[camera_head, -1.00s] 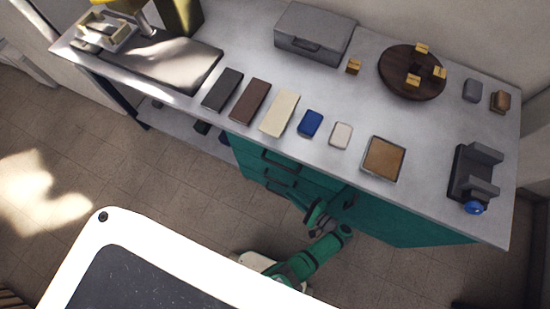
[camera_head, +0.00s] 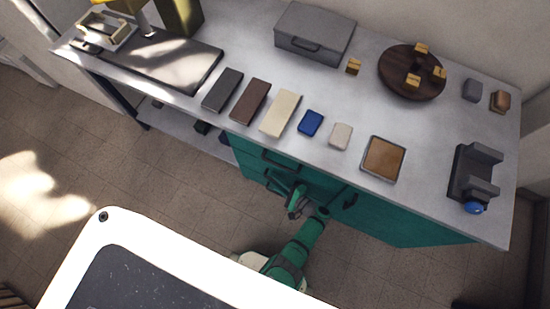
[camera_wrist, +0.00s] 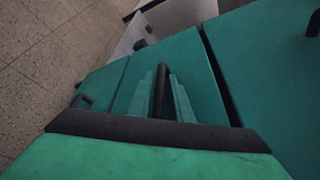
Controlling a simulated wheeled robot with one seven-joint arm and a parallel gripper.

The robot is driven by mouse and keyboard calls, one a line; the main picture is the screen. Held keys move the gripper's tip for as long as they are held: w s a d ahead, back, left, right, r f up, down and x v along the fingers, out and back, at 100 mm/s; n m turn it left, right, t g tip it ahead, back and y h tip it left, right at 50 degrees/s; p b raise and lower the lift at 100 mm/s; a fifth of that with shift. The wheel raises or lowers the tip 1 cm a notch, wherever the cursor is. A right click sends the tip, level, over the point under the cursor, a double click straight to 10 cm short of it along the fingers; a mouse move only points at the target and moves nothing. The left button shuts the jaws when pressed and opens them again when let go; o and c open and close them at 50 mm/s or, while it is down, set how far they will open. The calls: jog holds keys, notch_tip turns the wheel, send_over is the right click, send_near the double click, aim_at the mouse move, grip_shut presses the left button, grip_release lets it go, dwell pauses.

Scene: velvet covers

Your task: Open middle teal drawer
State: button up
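The teal drawers are in the front of the cabinet (camera_head: 340,205) under the worktop. A dark bar handle (camera_head: 280,160) of the upper drawer shows just below the worktop edge. In the wrist view, the teal drawer front (camera_wrist: 185,60) in the middle carries a dark bar handle (camera_wrist: 160,85). My gripper (camera_head: 296,203) is at the drawer fronts. Its two teal fingers (camera_wrist: 163,90) stand on either side of that handle, with narrow gaps, so it looks open around it. The head view partly hides the lower fronts behind my arm. The drawers look closed.
Other handles show at the left (camera_wrist: 82,100) and right (camera_wrist: 313,24) of the wrist view. The worktop (camera_head: 225,125) above overhangs the fronts and holds a grey case (camera_head: 315,32), a round board (camera_head: 405,82) and several blocks. The floor (camera_head: 150,190) in front is clear.

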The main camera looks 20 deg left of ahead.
grip_shut()
